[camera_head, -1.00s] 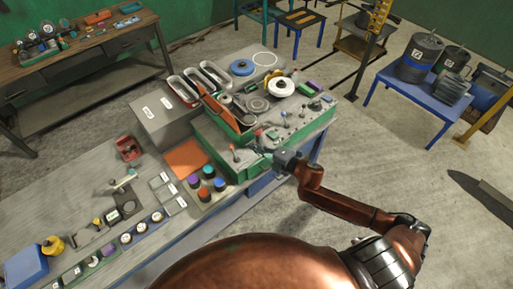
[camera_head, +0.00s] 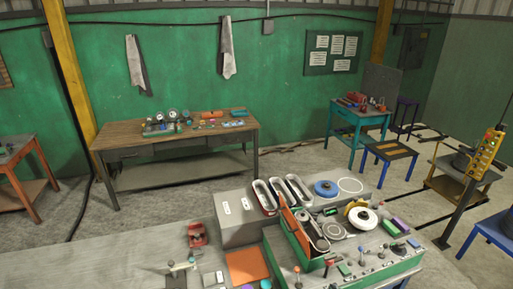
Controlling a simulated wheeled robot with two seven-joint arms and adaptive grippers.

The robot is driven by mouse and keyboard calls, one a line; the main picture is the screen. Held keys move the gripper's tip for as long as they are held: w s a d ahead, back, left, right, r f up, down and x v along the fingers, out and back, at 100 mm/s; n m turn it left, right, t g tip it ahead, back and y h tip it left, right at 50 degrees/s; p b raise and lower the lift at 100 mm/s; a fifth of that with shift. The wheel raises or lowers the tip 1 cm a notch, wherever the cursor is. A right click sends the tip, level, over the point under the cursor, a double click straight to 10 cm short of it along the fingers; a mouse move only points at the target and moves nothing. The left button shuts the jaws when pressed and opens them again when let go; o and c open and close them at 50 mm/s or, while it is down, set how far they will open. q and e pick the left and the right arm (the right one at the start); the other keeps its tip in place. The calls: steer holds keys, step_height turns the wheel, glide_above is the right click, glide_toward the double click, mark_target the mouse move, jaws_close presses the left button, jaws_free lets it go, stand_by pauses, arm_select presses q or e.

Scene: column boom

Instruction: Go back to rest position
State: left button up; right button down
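Neither of my grippers shows in the head view now, and no part of my arms is in view. The workbench (camera_head: 120,262) runs along the bottom of the picture. On its right part stands a green control panel (camera_head: 290,262) with levers, a blue disc (camera_head: 327,188), a white disc (camera_head: 362,217) and a purple block (camera_head: 400,225). An orange mat (camera_head: 246,266) and a red item (camera_head: 197,234) lie left of the panel. The front edge of the bench is cut off by the picture.
A wooden table (camera_head: 180,143) with small parts stands at the green back wall (camera_head: 185,70). A teal table (camera_head: 358,115) and a blue stool (camera_head: 388,153) stand at the back right. A yellow control pendant (camera_head: 487,150) is at the right.

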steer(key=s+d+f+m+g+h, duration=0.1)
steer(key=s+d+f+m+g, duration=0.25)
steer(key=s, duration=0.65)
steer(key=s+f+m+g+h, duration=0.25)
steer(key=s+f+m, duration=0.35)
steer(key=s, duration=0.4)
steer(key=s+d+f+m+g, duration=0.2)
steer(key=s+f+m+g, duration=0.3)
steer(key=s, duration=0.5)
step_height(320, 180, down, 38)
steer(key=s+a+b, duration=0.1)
steer(key=b, duration=0.8)
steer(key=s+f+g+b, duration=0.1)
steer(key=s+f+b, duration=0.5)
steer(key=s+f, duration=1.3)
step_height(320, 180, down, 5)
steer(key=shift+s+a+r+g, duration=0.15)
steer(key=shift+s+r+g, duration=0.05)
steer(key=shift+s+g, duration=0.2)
